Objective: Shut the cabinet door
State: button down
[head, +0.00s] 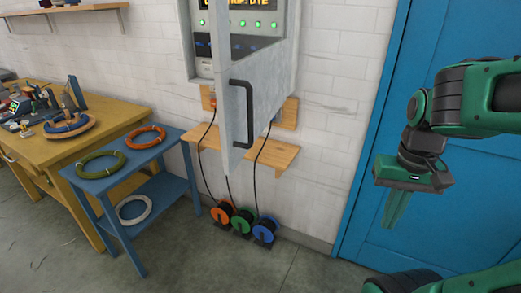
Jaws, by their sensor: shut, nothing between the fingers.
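A grey wall cabinet (206,38) hangs on the white brick wall at the top middle. Its grey door (265,78) stands swung open, jutting out toward me, with a black bar handle (249,115) on it. Inside show green lights, dark switches and part of a lit sign. My gripper (391,222) is at the right, well apart from the door and handle. Its green fingers point down and are shut, with nothing between them.
A small wooden shelf (284,156) sits below the cabinet, with cables running down to orange, green and blue reels (243,221) on the floor. A blue side table (122,170) with coils and a yellow workbench (55,154) stand left. A blue door (370,205) is at right.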

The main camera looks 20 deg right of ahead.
aim_at(250, 90)
jog(key=u, duration=1.25)
jog(key=k, duration=1)
jog(key=z, duration=1.45)
jog(key=i, duration=1)
jog(key=u, duration=0.05)
